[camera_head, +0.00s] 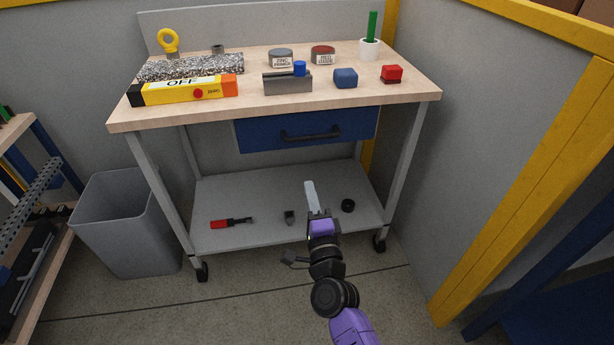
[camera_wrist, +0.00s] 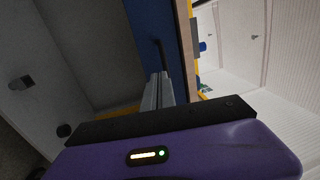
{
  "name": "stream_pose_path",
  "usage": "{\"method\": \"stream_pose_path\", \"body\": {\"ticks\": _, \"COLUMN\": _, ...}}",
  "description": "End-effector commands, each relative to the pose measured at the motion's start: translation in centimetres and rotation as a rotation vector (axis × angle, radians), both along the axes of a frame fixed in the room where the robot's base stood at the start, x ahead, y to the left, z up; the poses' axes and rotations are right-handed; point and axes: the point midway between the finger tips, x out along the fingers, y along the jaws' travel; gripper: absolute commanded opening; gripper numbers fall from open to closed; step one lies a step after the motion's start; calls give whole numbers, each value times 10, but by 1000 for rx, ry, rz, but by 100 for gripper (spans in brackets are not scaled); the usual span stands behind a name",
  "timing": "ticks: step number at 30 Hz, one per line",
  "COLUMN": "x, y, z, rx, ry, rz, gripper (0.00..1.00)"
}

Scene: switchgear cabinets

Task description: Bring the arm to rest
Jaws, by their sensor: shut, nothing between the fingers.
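My gripper (camera_head: 311,196) is shut and empty. In the head view it is in front of the workbench, in line with the lower shelf and below the blue drawer (camera_head: 308,131). My purple and black arm reaches up to it from the bottom of the picture. In the wrist view the shut fingers (camera_wrist: 157,92) point toward the drawer's dark handle (camera_wrist: 162,55). I cannot tell the exact gap between fingertips and bench.
A grey bin (camera_head: 125,220) stands left. A yellow-framed partition (camera_head: 530,190) stands right. Floor in front is clear.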

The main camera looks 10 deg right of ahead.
Motion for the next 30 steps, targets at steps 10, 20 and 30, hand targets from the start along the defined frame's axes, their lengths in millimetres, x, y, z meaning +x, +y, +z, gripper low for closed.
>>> {"method": "stream_pose_path", "body": {"ticks": 10, "x": -7, "y": 0, "z": -2, "rx": -29, "ry": 0, "rz": -4, "gripper": 0}}
{"method": "stream_pose_path", "body": {"ticks": 20, "x": -55, "y": 0, "z": 37, "rx": -454, "ry": -102, "rz": -45, "gripper": 0}}
{"method": "stream_pose_path", "body": {"ticks": 30, "x": -176, "y": -34, "z": 18, "rx": -923, "ry": -83, "rz": -96, "gripper": 0}}
